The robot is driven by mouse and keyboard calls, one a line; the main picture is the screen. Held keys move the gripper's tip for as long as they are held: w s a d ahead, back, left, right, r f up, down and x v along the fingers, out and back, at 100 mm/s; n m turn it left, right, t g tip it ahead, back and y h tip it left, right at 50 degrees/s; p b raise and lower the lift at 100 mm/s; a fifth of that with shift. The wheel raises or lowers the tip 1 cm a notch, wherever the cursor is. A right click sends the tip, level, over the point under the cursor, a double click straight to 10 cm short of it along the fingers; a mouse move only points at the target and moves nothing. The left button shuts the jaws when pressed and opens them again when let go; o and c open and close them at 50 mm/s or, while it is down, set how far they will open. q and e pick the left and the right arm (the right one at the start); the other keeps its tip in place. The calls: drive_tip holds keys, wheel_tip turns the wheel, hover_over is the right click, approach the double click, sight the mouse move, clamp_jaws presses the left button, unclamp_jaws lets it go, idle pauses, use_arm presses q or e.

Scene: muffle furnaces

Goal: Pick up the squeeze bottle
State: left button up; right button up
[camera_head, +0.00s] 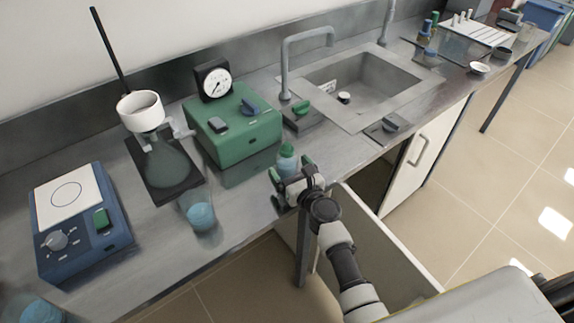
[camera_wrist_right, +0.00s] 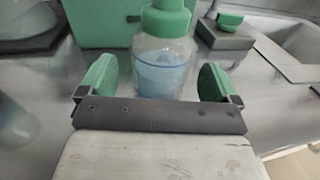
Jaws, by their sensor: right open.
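The squeeze bottle (camera_head: 287,160) stands upright on the metal bench, in front of the green box. It has a green cap and a clear body with blue liquid. In the right wrist view the bottle (camera_wrist_right: 164,60) stands ahead, roughly centred between the green finger pads. My right gripper (camera_head: 283,179) is open, at the bench's front edge, with its fingers on either side of the lower bottle as seen from the wrist. The fingers (camera_wrist_right: 158,80) do not visibly touch the bottle. The bottle's base is hidden by my gripper. My left gripper is not in view.
A green box with a gauge (camera_head: 240,130) stands behind and left of the bottle. A beaker of blue liquid (camera_head: 201,214) is to the left. A flask with a white funnel (camera_head: 166,160) and a blue hotplate (camera_head: 80,225) stand further left. A sink (camera_head: 362,82) is at right.

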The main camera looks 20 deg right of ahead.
drive_tip(key=w, duration=0.2)
drive_tip(key=shift+w+a+f, duration=0.15)
drive_tip(key=shift+w+a, duration=0.1)
drive_tip(key=shift+w, duration=0.05)
drive_tip(key=shift+s, duration=0.1)
drive_tip(key=shift+c, duration=0.9)
drive_tip(key=c, duration=1.3)
drive_tip(key=shift+c, duration=0.2)
drive_tip(key=shift+r, duration=0.25)
